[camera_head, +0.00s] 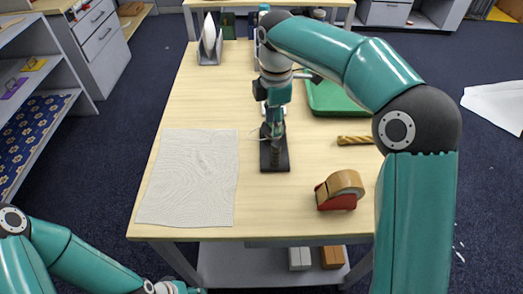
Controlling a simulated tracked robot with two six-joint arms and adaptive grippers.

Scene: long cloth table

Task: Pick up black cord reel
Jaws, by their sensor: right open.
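My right gripper (273,127) reaches down over the middle of the table, its jaws open. Just below it is a dark upright piece on a flat black base (282,164). The gripper overlaps its upper part, and I cannot tell whether this is the black cord reel or whether the fingers touch it. No other black reel shows clearly. My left gripper (168,288) shows only partly at the bottom edge, below the table's front edge, and its jaws cannot be made out.
A white cloth (188,178) lies at left on the table (255,222). A red tape dispenser (338,192), a brown twisted rod (354,140) and a green tray (332,98) are at right. A rack with white plates (209,42) stands at the back left. The front middle is clear.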

